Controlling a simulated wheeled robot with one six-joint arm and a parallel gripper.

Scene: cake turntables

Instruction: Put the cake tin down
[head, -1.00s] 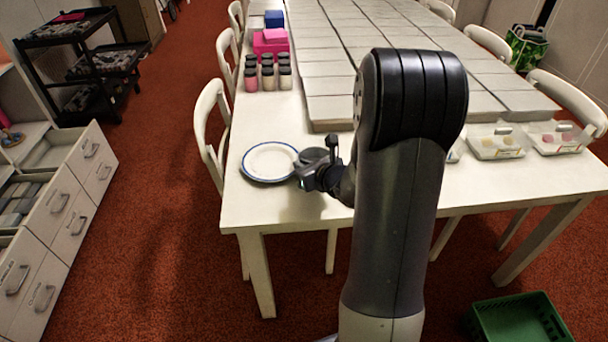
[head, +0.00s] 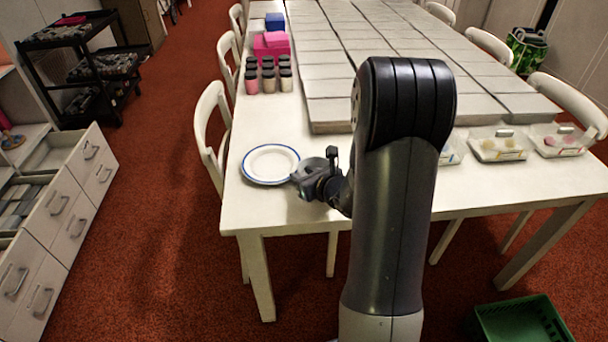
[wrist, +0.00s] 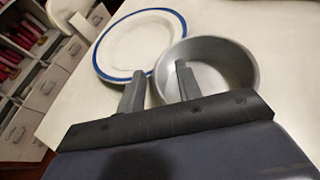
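The cake tin (wrist: 222,68) is a round, empty grey metal tin. It sits upright at the near left of the white table, beside a white plate with a blue rim (head: 270,164). In the head view the tin (head: 312,164) is partly hidden by my gripper (head: 318,172). In the wrist view my gripper (wrist: 158,78) straddles the tin's near left wall, one finger inside and one outside. The fingers stand apart, with gaps beside the thin wall. The tin appears to rest on the table; its underside is hidden. Tin and plate rims meet or nearly meet in view.
The white table (head: 480,190) has free room at its front edge. Several jars (head: 268,80) and pink boxes (head: 271,45) stand at the back left. Grey slabs (head: 420,60) cover the middle. Clear containers (head: 498,147) stand at right. A chair (head: 212,130) is at left.

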